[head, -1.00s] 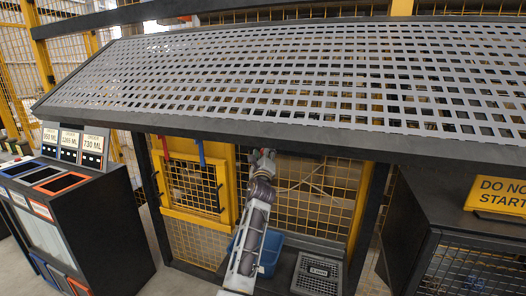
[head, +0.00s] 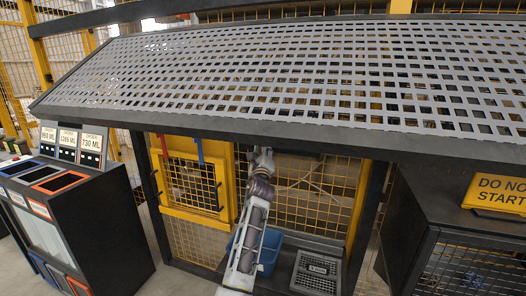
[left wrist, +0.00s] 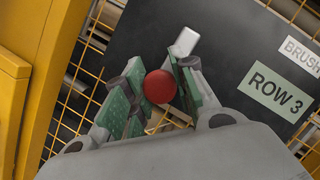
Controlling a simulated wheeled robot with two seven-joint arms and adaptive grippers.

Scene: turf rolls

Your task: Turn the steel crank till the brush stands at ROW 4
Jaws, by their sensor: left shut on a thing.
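In the left wrist view, my left gripper (left wrist: 152,95) has its green-padded fingers closed around the red ball knob (left wrist: 160,87) of the crank. A pale steel piece of the crank (left wrist: 185,42) shows just beyond the fingers. A dark panel behind carries a pale green label reading ROW 3 (left wrist: 276,91), with a partly cut-off BRUSH label (left wrist: 300,56) above it. In the head view, my left arm reaches up under the sloping perforated deck (head: 320,75), and the crank is not discernible there. The brush cannot be made out. My right gripper is in neither view.
A yellow mesh gate (head: 192,185) stands left of my arm. A blue bin (head: 269,252) and a grey grated box (head: 317,272) lie below. A black cabinet with order cards (head: 105,210) is at left. A yellow sign (head: 498,193) is at right.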

